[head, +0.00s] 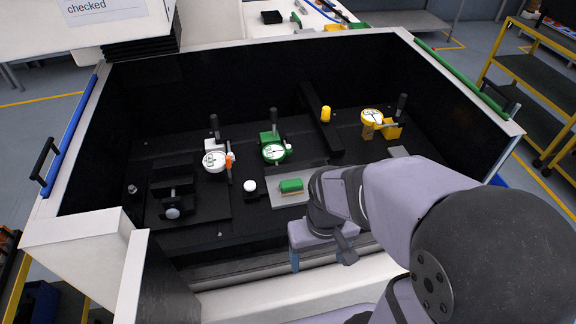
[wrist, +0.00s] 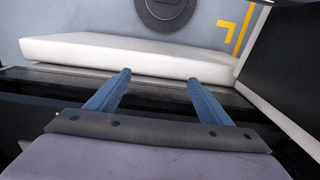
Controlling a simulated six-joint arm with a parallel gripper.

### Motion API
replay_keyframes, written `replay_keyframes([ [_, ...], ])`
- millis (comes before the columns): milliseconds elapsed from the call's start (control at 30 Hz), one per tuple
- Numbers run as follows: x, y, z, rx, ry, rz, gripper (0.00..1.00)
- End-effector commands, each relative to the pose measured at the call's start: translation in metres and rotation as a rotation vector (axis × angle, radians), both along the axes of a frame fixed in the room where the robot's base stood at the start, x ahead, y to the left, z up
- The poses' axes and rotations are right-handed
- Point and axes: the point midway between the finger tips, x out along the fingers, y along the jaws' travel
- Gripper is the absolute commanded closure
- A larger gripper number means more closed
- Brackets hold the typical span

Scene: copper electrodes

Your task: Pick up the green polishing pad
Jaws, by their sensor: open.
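The green polishing pad (head: 291,185) lies on a grey metal plate (head: 274,200) near the front middle of the black bench in the head view. It has a pale brownish lower edge. My gripper (head: 322,262) is in front of the pad and to its right, near the bench's front edge, apart from the pad. In the wrist view my gripper's two blue fingers (wrist: 158,90) are spread open with nothing between them. The pad is not in the wrist view.
Dial gauges in white (head: 214,160), green (head: 273,151) and yellow (head: 373,118) stand behind the pad. A white round knob (head: 250,186) is left of it. A black clamp block (head: 173,190) stands farther left. Walls enclose the bench, with a white front ledge (head: 250,295).

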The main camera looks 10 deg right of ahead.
Motion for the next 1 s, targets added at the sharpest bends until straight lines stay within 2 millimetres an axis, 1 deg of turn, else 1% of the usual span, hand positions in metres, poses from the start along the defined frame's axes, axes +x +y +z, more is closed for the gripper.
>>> replay_keyframes([
  [67,-0.002,0.0,-0.003,0.0,0.014,0.0,0.27],
  [200,-0.012,0.0,-0.016,0.0,0.08,0.0,0.27],
  [267,-0.007,0.0,-0.021,0.0,0.099,0.001,0.27],
  [333,0.011,0.0,-0.024,0.0,0.103,0.001,0.27],
  [367,0.024,0.0,-0.025,0.0,0.093,0.001,0.27],
  [400,0.045,0.0,-0.026,0.0,0.069,0.001,0.27],
  [467,0.079,0.0,-0.024,0.0,0.012,0.001,0.27],
  [500,0.103,0.0,-0.021,0.0,-0.033,0.001,0.27],
  [567,0.137,0.0,-0.013,0.001,-0.109,0.001,0.27],
  [600,0.16,0.0,-0.005,0.0,-0.166,0.001,0.27],
  [700,0.204,0.001,0.019,0.001,-0.292,0.002,0.27],
  [733,0.213,0.001,0.025,0.001,-0.322,0.002,0.27],
  [800,0.226,0.001,0.031,0.001,-0.369,0.002,0.27],
  [900,0.231,0.001,0.033,0.001,-0.393,0.003,0.27],
  [1000,0.232,0.001,0.032,0.001,-0.395,0.003,0.27],
])
